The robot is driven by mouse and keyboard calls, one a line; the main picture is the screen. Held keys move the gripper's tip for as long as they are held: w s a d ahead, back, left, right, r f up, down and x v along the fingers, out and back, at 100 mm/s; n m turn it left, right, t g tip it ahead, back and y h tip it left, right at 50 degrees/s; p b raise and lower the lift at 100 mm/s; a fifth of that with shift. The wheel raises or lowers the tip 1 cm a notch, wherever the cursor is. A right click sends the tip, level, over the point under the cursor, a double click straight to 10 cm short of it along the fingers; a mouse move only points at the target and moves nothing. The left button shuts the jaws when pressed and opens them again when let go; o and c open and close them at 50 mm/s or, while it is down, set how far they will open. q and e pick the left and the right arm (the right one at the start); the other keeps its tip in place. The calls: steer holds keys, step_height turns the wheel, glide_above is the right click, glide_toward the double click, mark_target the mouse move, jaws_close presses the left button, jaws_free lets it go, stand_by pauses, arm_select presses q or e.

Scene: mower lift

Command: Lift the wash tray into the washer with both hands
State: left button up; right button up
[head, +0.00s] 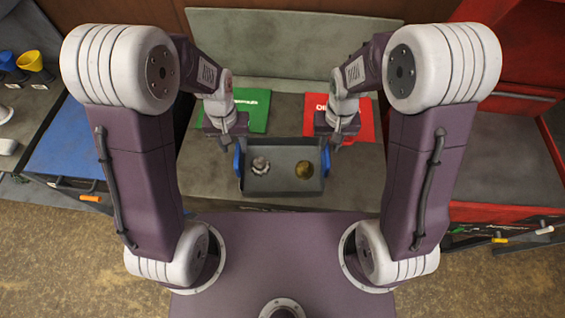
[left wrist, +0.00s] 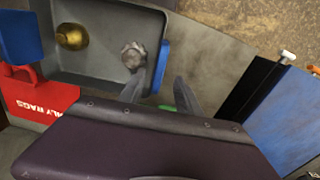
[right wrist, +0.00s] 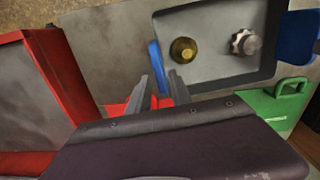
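The grey wash tray (head: 283,184) sits on the grey worktop, with a blue handle on its left side (head: 237,160) and right side (head: 326,161). It holds a silver knobbed part (head: 260,166) and a brass round part (head: 304,170). My left gripper (left wrist: 158,88) is open, with its fingers on either side of the near end of the left blue handle (left wrist: 163,62). My right gripper (right wrist: 159,84) is open in the same way around the right blue handle (right wrist: 154,60). Contact cannot be told. No washer can be identified with certainty.
A green piece (head: 252,108) and a red piece (head: 358,128) with lettering lie behind the tray. A grey panel (head: 290,40) stands at the back. A blue surface (head: 75,150) is left; red cabinets (head: 510,60) are right.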

mark_target(239, 159)
arm_select(q)
step_height(239, 159, down, 9)
steer(key=shift+w+d+r, duration=0.1)
steer(key=shift+r, duration=0.05)
arm_select(e)
step_height(239, 159, down, 12)
steer(key=shift+w+d+r, duration=0.1)
steer(key=shift+d+r, duration=0.05)
steer(key=shift+r, duration=0.05)
arm_select(q)
steer(key=shift+f, duration=0.2)
arm_select(e)
steer(key=shift+f, duration=0.25)
arm_select(q)
steer(key=c, duration=0.7)
arm_select(e)
jaws_close()
arm_select(q)
jaws_close()
